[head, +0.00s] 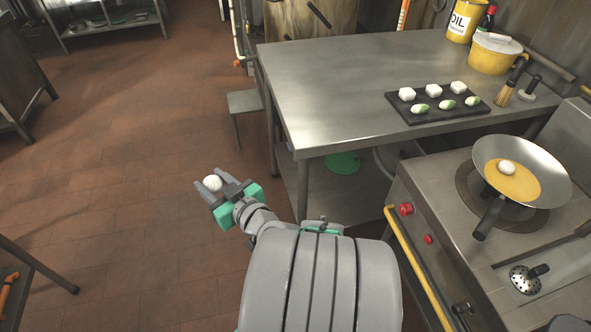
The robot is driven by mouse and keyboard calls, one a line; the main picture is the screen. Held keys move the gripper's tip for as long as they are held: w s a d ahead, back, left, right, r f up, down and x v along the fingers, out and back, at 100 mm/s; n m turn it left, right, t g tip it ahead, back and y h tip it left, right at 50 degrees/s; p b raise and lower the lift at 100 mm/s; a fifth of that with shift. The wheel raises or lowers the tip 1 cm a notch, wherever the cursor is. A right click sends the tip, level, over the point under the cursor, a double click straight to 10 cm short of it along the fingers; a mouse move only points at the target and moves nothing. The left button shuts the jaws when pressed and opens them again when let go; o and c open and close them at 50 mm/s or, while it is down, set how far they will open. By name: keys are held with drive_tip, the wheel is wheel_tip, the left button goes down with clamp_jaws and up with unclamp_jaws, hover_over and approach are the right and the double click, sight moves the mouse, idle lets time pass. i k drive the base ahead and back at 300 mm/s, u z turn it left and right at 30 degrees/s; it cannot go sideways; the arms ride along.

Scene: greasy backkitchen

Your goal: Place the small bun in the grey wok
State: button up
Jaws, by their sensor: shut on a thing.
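My gripper (208,181) is shut on a small round white bun (212,184). The bun sits between the two fingers, above the tiled floor and to the left of the steel table. The grey wok (548,168) is on the stove at the right, well away from my gripper. Its black handle points toward the lower left. The wok holds a yellow layer with a small white rounded thing (506,167) on it; I cannot tell whether that is another bun.
A steel table (335,82) stands between my gripper and the back wall. On it are a dark tray (438,116) with white cubes and green-white pieces, a yellow pot (494,57), an oil can (461,20) and a brush (504,95). A yellow rail (415,262) edges the stove; a skimmer (525,279) lies there.

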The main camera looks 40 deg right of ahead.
sight(516, 182)
drive_tip(key=k, duration=0.4)
drive_tip(key=u, duration=1.1)
drive_tip(key=i, duration=0.65)
drive_tip(key=z, duration=4.55)
